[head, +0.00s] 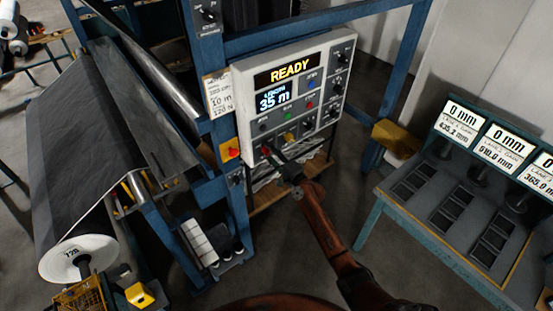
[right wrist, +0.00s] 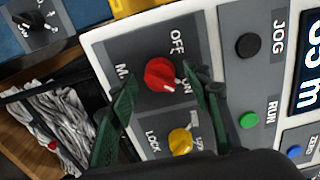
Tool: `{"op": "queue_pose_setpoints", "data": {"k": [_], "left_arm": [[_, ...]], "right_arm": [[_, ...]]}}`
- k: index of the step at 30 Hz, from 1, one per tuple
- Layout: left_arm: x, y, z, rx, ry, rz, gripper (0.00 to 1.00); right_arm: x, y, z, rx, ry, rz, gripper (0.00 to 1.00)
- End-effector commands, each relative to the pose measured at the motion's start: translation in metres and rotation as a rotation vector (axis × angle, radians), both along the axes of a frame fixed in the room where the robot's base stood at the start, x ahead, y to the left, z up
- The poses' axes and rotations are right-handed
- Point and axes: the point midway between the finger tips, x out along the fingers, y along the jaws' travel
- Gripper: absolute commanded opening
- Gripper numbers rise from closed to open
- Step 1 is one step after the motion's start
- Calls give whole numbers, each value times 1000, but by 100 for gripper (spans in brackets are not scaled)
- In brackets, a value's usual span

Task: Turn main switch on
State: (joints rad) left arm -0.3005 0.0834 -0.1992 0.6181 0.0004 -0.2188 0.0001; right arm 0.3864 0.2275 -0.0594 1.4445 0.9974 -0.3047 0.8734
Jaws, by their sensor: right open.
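The main switch is a red knob (right wrist: 158,72) with OFF and ON lettered beside it in the right wrist view. A small white mark shows on its lower edge; I cannot tell for certain which setting it marks. In the head view the red knob (head: 266,150) is at the lower left of the white control panel (head: 240,95). My right gripper (head: 272,157) is at this corner. In the right wrist view its green-padded fingers (right wrist: 160,80) are open, one on each side of the knob. I cannot tell whether they touch it. My left gripper is out of view.
A yellow key-like knob (right wrist: 180,141) marked LOCK is close below the red one. JOG and RUN buttons are to its right. The panel display (head: 288,70) reads READY. A blue frame (head: 215,130) and dark roll stand left, a gauge bench (head: 420,235) right.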

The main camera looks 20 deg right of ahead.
Motion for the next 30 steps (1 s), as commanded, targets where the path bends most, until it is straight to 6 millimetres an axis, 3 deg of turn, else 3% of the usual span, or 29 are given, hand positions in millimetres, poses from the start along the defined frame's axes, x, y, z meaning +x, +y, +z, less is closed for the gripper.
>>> {"op": "queue_pose_setpoints", "data": {"k": [16, 21, 30], "left_arm": [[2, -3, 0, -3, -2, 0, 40], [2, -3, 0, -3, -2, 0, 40], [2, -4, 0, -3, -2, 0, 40]], "right_arm": [[-93, -35, -2, -2, 3, -2, 45], [-107, -40, -1, -1, 2, -1, 45], [-109, -40, -1, 1, 1, -1, 45]]}}
